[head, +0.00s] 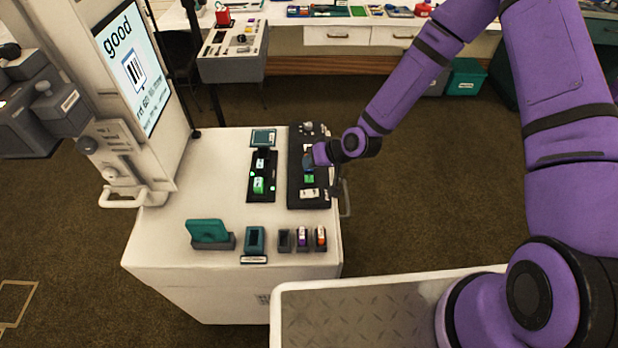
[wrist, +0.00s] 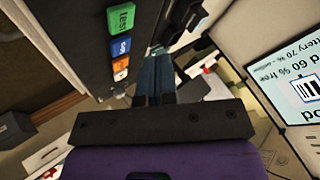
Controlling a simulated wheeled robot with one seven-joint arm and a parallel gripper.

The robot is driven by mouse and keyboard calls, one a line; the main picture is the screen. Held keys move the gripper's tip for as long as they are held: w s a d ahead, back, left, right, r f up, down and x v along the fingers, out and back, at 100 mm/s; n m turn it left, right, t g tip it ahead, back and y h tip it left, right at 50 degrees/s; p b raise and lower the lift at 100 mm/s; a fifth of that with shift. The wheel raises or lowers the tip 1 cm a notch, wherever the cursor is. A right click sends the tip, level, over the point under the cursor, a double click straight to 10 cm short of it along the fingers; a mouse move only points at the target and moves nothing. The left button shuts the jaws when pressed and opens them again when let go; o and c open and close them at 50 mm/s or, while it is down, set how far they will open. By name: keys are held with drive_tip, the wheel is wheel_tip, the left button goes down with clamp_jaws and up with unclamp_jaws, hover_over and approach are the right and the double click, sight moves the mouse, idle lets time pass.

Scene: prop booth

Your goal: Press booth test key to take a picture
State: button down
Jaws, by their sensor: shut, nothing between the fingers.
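The booth test key is the green key marked "test" (wrist: 122,17) on a dark key panel in the wrist view. A blue key (wrist: 121,46) and an orange key (wrist: 121,64) sit beside it. In the head view, the dark key panel (head: 296,190) stands on the white cabinet, with a green key (head: 309,179) near its middle. My gripper (head: 308,160) is over this panel, just beyond the green key. Its teal fingers (wrist: 153,68) are shut and empty beside the row of keys. I cannot tell whether the fingertips touch the panel.
A screen (head: 133,65) at the left shows "good" and a picture. A black tray (head: 262,190) with lit green parts lies left of the panel. A teal holder (head: 208,231) and several small blocks line the cabinet's front. A metal tray (head: 375,310) is nearest.

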drive_tip(key=shift+r, duration=1.35)
drive_tip(key=s+d+r+h, duration=0.1)
drive_tip(key=d+r+h, duration=0.2)
drive_tip(key=d+r, duration=0.45)
drive_tip(key=s+d+r+t+h, duration=0.15)
drive_tip(key=d+r, duration=0.35)
drive_tip(key=r, duration=0.5)
drive_tip(key=s+d+r+g+h, duration=0.1)
drive_tip(key=s+d+r+h, duration=0.15)
drive_tip(key=d+r, duration=0.5)
drive_tip(key=s+d+r+m, duration=0.2)
drive_tip(key=s+d+r, duration=0.1)
drive_tip(key=s+r, duration=0.5)
drive_tip(key=s+d+r+m+h, duration=0.1)
drive_tip(key=s+d+r, duration=0.2)
drive_tip(key=s+r, duration=0.6)
drive_tip(key=shift+s+d+m+t, duration=0.2)
drive_tip(key=shift+s+m+t, duration=0.2)
drive_tip(key=shift+s, duration=2.05)
